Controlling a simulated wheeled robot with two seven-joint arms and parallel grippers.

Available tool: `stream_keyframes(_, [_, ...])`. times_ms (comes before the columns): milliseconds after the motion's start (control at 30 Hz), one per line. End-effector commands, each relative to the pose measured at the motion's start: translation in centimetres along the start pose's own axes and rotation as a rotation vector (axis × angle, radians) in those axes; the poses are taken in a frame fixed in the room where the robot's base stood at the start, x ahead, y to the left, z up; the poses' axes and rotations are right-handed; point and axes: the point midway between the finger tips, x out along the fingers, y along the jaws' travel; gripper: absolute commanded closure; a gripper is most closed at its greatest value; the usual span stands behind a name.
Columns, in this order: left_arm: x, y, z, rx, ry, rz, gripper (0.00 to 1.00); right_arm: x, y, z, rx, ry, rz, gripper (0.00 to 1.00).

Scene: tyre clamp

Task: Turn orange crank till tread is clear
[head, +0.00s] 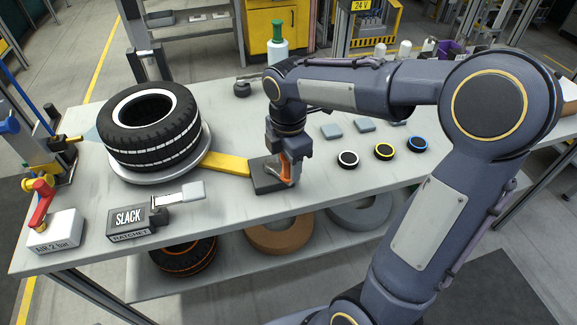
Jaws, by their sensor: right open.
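A black tyre (152,136) with a white sidewall ring lies flat on a round pale plate (200,157) at the left of the bench. Pale stripes run around its tread. A yellow bar (226,163) leads from the plate to a dark block (264,180). The orange crank (287,172) stands at this block, partly hidden by my right gripper (286,160). That gripper points down and is open, with its fingers around or close beside the crank; I cannot tell whether they touch. My left gripper is not in view.
A box labelled SLACK and RATCHET (128,222) and an AIR 2 bar box (56,232) with a red lever (40,203) stand at the front left. Ringed black discs (383,151) lie right of my gripper. A green-topped bottle (277,47) stands behind.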

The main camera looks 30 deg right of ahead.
Motion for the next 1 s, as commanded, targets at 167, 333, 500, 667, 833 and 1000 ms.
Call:
stream_keyframes(167, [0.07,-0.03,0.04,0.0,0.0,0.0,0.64,1.22,-0.04,0.02,0.0,0.0,-0.002,0.54])
stream_keyframes(333, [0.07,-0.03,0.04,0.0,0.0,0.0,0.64,1.3,-0.02,0.02,-0.001,0.0,0.0,0.54])
stream_keyframes(500, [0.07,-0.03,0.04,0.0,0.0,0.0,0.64,1.28,-0.02,0.01,-0.001,0.0,0.0,0.65])
stream_keyframes(667, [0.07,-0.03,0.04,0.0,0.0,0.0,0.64,1.26,-0.02,0.01,-0.001,0.0,0.0,0.86])
stream_keyframes(833, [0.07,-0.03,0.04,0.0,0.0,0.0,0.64,1.25,-0.02,0.01,-0.002,0.0,0.0,1.0])
stream_keyframes(1000, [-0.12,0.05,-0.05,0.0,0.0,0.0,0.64,1.15,0.28,0.07,-0.01,0.0,0.0,1.0])
